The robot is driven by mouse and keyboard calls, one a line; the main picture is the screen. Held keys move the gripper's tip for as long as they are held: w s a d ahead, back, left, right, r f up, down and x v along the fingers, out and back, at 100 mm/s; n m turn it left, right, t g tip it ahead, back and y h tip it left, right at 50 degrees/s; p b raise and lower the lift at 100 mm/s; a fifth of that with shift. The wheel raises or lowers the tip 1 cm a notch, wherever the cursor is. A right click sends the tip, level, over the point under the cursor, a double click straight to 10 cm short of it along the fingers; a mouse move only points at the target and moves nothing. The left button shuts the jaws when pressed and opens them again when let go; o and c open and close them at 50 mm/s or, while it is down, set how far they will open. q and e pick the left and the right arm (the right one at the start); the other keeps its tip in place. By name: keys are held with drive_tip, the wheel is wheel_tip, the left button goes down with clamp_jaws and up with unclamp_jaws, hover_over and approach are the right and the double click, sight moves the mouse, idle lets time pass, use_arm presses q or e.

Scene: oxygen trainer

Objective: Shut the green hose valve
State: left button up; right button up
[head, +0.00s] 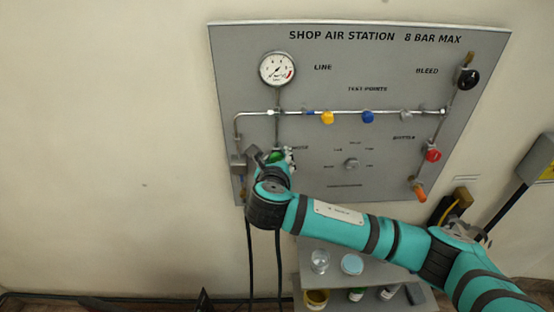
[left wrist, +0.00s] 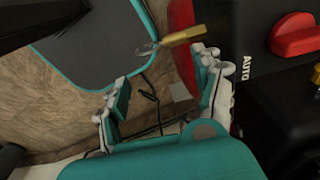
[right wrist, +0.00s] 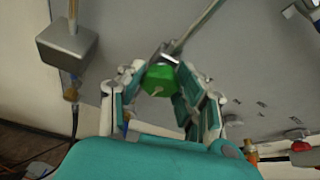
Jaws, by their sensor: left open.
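The green hose valve knob (right wrist: 160,78) sits on the grey panel at the end of a metal pipe, and in the head view it shows as a small green patch (head: 277,155) at the panel's lower left. My right gripper (right wrist: 161,70) has its fingers on both sides of the knob, close against it, and appears shut on it. My right wrist hides part of the valve in the head view. My left gripper (left wrist: 158,78) is open and empty, low down and away from the panel; it is out of the head view.
The panel (head: 225,60) carries a gauge (head: 277,69), yellow (head: 327,117) and blue (head: 367,117) knobs, a black bleed knob (head: 468,78), a red knob (head: 432,155) and an orange one (head: 419,194). Jars stand on a shelf (head: 385,270) below. A brass-coloured piece (left wrist: 184,36) shows beyond my left fingers.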

drive_tip(key=c, duration=0.4)
drive_tip(key=shift+d+f+m+y, duration=0.1)
drive_tip(key=shift+m+y, duration=0.5)
drive_tip(key=shift+m, duration=0.3)
drive_tip(key=shift+m+y, duration=0.7)
drive_tip(key=shift+m, duration=0.3)
drive_tip(key=o, duration=1.2)
drive_tip(key=shift+c, duration=0.2)
drive_tip(key=v, duration=1.2)
